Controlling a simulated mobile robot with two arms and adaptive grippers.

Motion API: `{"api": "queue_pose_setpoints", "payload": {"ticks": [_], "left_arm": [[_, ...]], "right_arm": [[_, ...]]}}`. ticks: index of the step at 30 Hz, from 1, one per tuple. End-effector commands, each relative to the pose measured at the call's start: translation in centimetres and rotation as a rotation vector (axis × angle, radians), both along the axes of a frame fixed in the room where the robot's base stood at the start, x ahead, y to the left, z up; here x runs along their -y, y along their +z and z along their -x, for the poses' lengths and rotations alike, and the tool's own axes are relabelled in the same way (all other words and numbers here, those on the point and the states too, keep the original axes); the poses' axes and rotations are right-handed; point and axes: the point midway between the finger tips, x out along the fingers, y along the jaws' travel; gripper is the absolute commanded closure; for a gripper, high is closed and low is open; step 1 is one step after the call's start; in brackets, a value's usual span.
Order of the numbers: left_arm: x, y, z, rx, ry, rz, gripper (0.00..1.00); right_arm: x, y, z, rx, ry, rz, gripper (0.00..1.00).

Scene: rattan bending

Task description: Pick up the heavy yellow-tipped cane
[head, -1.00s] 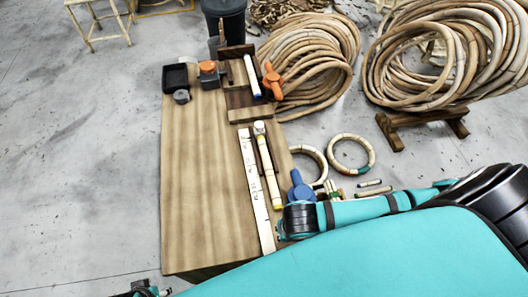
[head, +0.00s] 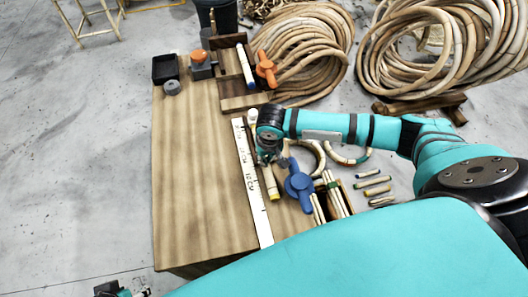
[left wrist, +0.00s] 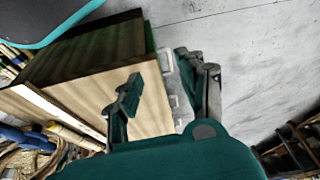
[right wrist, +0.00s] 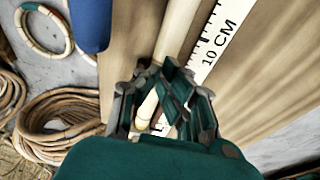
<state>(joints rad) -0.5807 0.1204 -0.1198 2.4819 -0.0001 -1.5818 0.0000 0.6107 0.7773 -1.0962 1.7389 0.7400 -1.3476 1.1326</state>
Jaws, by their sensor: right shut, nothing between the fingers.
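A pale cane with a yellow tip (head: 273,190) lies lengthwise on the wooden table (head: 195,180), beside the white ruler (head: 251,185). My right gripper (head: 268,158) is over the cane's middle and hides part of it. In the right wrist view the cane (right wrist: 178,32) runs under the right fingers (right wrist: 162,82), which are shut with nothing between them. My left gripper shows partly at the head view's bottom edge (head: 122,291). In the left wrist view its fingers (left wrist: 165,90) are apart and empty, away from the table.
A blue clamp-like tool (head: 298,184) sits close right of the cane. A blue-tipped cane (head: 245,66) lies in the wooden rack at the far end, near an orange tool (head: 265,68). Rattan coils (head: 300,50) stand beyond. The table's left half is clear.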

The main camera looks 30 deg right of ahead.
Motion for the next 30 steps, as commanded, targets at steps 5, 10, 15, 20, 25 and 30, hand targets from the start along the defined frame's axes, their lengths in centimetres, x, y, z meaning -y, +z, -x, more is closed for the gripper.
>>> {"api": "queue_pose_setpoints", "payload": {"ticks": [5, 10, 15, 20, 25, 30], "left_arm": [[0.8, -0.4, -2.7, 0.125, -0.010, 0.026, 0.60], [1.8, 0.7, -5.9, 0.284, -0.024, 0.059, 0.60], [1.2, 0.4, -4.1, 0.192, -0.015, 0.039, 0.60], [0.9, 0.0, -3.0, 0.137, -0.012, 0.028, 0.60], [0.8, -0.1, -2.7, 0.125, -0.010, 0.026, 0.60], [0.8, -0.1, -2.7, 0.126, -0.010, 0.026, 0.60]], "right_arm": [[0.9, -0.2, -3.8, 0.003, -0.003, -0.001, 1.00], [1.0, -1.0, -3.7, 0.000, 0.003, 0.001, 1.00], [0.9, -1.2, -3.7, -0.002, 0.001, 0.000, 1.00], [0.9, -1.6, -3.6, -0.003, 0.001, 0.000, 1.00], [1.0, -1.8, -3.5, -0.006, 0.000, 0.003, 1.00], [1.1, -2.0, -3.4, -0.008, 0.001, 0.004, 1.00]]}}
